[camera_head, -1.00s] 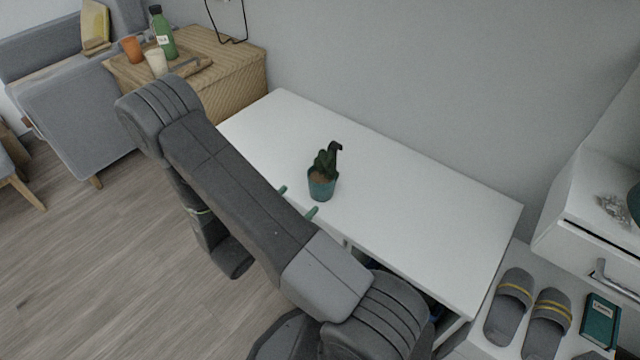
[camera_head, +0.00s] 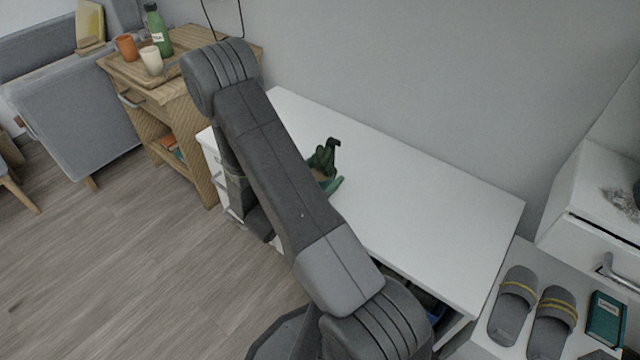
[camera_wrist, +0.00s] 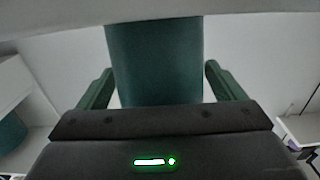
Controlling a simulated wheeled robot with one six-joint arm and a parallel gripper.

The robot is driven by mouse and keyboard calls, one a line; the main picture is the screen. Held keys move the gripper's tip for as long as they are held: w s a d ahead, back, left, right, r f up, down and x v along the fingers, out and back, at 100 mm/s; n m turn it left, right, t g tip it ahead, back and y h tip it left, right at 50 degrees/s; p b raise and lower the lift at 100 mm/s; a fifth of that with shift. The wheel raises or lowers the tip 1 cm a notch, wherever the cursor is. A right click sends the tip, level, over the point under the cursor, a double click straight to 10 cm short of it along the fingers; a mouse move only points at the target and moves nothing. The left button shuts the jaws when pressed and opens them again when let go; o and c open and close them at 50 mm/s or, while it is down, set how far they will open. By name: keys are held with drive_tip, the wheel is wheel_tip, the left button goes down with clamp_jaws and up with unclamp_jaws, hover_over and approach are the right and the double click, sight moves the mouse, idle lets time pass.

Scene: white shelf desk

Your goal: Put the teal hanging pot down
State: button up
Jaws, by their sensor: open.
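The teal pot (camera_wrist: 153,60) stands upright on the white desk (camera_head: 440,215) with a dark green plant (camera_head: 322,160) in it. In the head view my arm hides most of the pot. My gripper (camera_wrist: 159,69) is open, with one green finger on each side of the pot in the wrist view. Gaps show between the pot and both fingers, at least near the gripper's body. One finger also shows in the head view (camera_head: 334,186), at the pot's near right side.
A wooden cabinet (camera_head: 180,110) with a tray, cups and a green bottle (camera_head: 158,30) stands at the back left. Grey slippers (camera_head: 513,305) and a teal book (camera_head: 606,318) lie at the lower right. The desk's right half is clear.

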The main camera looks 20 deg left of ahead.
sight(321, 175)
drive_tip(key=c, duration=1.5)
drive_tip(key=shift+o, duration=0.2)
wheel_tip(321, 175, up, 10)
drive_tip(key=p, duration=0.4)
drive_tip(key=w+d+n+t+y, duration=0.1)
drive_tip(key=w+d+n+y, duration=0.3)
drive_tip(key=d, duration=0.7)
drive_tip(key=w+d+y, duration=0.1)
drive_tip(key=w+d, duration=0.4)
drive_tip(key=d, duration=0.6)
wheel_tip(321, 175, up, 22)
drive_tip(key=w+p, duration=0.3)
drive_tip(key=p, duration=2.5)
drive_tip(key=s+f, duration=0.5)
drive_tip(key=f, duration=0.1)
drive_tip(key=shift+y, duration=0.4)
